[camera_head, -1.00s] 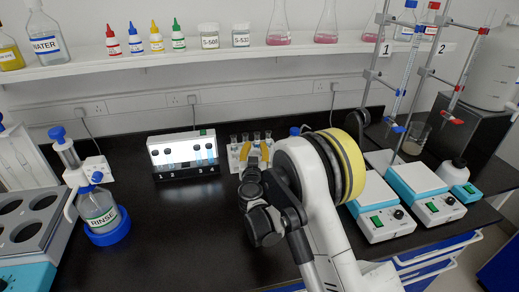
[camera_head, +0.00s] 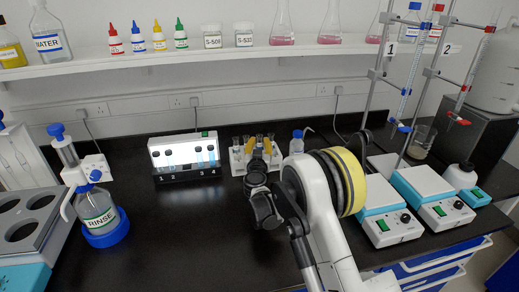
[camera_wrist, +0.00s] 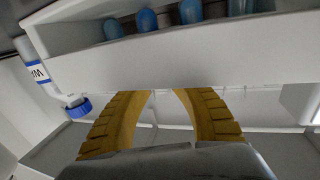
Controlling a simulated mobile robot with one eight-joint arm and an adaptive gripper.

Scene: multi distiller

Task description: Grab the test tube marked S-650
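A white rack (camera_head: 237,162) stands at the back middle of the bench and holds several test tubes (camera_head: 246,140). In the wrist view the rack's white face (camera_wrist: 180,55) crosses the picture, with rounded blue tube ends (camera_wrist: 147,20) in its slot. No tube label is readable, so I cannot tell which one is S-650. My gripper (camera_head: 262,146) has yellow fingers and is in front of the rack in the head view, hiding part of it. In the wrist view its fingertips (camera_wrist: 163,92) are apart with nothing seen held between them.
A bottle with a blue cap (camera_wrist: 77,106) is left of the fingers in the wrist view. A lit display box (camera_head: 185,178) stands left of the rack, and a rinse bottle (camera_head: 98,212) farther left. Hotplates (camera_head: 428,193) are at the right. The bench between is clear.

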